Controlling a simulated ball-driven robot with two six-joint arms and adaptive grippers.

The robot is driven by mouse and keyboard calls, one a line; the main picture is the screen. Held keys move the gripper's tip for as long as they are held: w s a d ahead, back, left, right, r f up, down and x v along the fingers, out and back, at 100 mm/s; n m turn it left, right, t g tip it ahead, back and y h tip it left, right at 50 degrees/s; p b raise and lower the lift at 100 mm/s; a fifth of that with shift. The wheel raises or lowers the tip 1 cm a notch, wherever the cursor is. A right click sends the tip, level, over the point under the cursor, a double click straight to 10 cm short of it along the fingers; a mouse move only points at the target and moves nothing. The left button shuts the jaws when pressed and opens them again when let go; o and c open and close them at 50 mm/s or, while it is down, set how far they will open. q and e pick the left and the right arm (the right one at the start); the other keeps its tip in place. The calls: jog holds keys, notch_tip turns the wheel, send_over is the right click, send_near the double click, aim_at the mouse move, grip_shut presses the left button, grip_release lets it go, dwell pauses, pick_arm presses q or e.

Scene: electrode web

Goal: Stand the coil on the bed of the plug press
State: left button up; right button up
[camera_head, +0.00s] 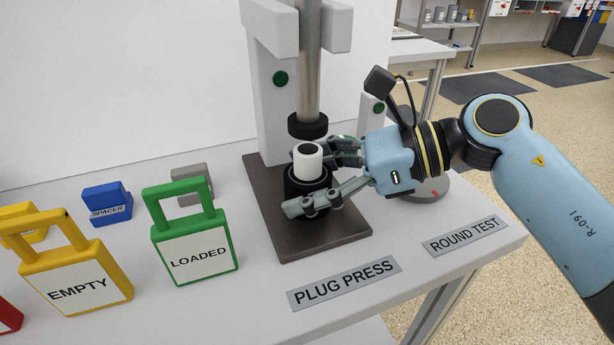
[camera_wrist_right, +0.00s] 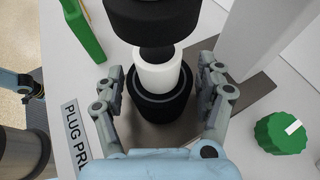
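The coil (camera_head: 307,164), a white cylinder with a dark core, stands upright on the round black bed (camera_head: 305,186) of the plug press (camera_head: 270,80). The right wrist view also shows the coil (camera_wrist_right: 160,74) on the black bed (camera_wrist_right: 160,106), below the black ram. My right gripper (camera_head: 308,178) is open, with one finger on each side of the coil and bed. In the right wrist view, gaps show between both fingers and the white coil.
The black ram end (camera_head: 308,125) hangs close above the coil. A green LOADED tag (camera_head: 194,251) and a yellow EMPTY tag (camera_head: 80,285) stand to the left. A blue SPACER block (camera_head: 107,204) and a grey block (camera_head: 192,185) are behind them. A green knob (camera_wrist_right: 281,133) is right of the gripper.

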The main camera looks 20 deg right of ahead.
jog(key=shift+o, duration=0.3)
jog(key=shift+r, duration=0.1)
jog(key=shift+s+d+r, duration=0.1)
jog(key=shift+d, duration=0.1)
jog(key=p+v, duration=0.1)
jog(key=v, duration=1)
jog(key=shift+s+d+p, duration=0.2)
jog(key=shift+d+p, duration=0.05)
jog(key=shift+p, duration=0.1)
